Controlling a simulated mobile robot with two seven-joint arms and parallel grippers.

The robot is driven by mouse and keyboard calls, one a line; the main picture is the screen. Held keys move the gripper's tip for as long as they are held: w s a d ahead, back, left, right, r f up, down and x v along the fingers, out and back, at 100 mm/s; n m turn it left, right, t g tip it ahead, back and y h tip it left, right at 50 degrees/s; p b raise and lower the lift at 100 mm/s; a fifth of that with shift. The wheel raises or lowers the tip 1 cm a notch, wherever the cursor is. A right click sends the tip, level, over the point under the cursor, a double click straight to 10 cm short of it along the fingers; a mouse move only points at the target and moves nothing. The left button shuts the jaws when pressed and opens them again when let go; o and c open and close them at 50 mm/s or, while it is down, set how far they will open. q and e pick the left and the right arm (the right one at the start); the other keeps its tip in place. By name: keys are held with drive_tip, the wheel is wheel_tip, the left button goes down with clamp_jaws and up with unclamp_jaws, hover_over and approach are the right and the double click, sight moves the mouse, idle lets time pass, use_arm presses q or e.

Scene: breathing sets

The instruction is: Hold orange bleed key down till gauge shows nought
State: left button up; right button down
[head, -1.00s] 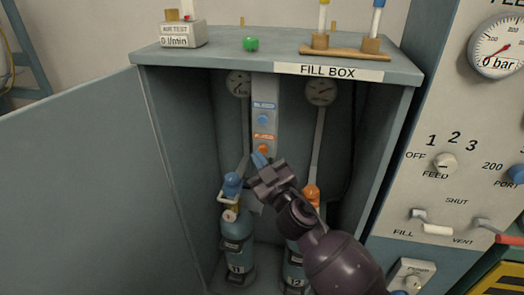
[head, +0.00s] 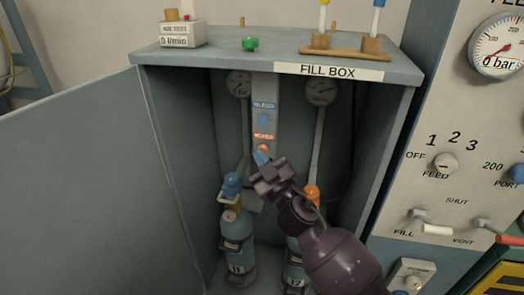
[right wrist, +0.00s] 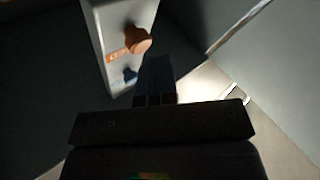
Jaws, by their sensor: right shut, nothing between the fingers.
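The orange bleed key (head: 264,149) sits low on the grey panel (head: 258,90) inside the fill box, under an orange label. It also shows in the right wrist view (right wrist: 138,44) as a rounded knob standing out from the panel. My right gripper (head: 261,158) is shut and empty, its bluish fingertips at the key's lower edge in the head view. I cannot tell whether they touch it. The left gauge (head: 238,84) and right gauge (head: 320,91) are in shadow; their readings are too small to tell. My left gripper is not in view.
A blue key (head: 263,119) sits above the orange one. A blue-topped cylinder (head: 237,245) and an orange-topped cylinder (head: 294,245) stand below. The open door (head: 80,180) is at left; the control panel (head: 450,110) is at right.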

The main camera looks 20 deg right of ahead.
drive_tip(key=shift+w+d, duration=0.4)
drive_tip(key=shift+w, duration=0.1)
idle(2.8)
idle(2.6)
drive_tip(key=shift+s+a, duration=0.6)
drive_tip(key=shift+s, duration=0.25)
drive_tip(key=shift+s+a+p, duration=0.15)
drive_tip(key=shift+s+a, duration=0.55)
drive_tip(key=shift+s, duration=0.35)
drive_tip(key=shift+s+a+p, duration=0.15)
drive_tip(key=shift+s+a, duration=0.55)
drive_tip(key=shift+s, duration=0.3)
